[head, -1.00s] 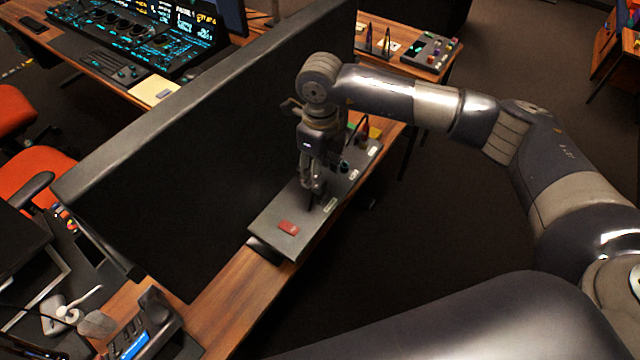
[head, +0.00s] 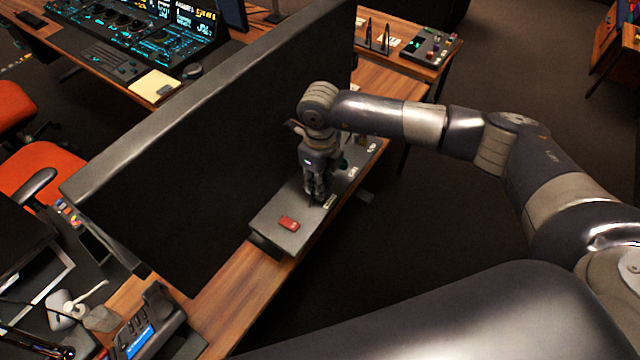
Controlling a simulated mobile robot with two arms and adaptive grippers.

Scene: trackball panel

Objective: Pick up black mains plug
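The finger gap is too small to read. No black mains plug can be clearly made out; the gripper and wrist hide part of the panel. My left gripper is out of view.
The dark partition (head: 200,150) rises close behind the panel. A desk phone (head: 146,325) stands at the lower left. Open floor lies right of the desk.

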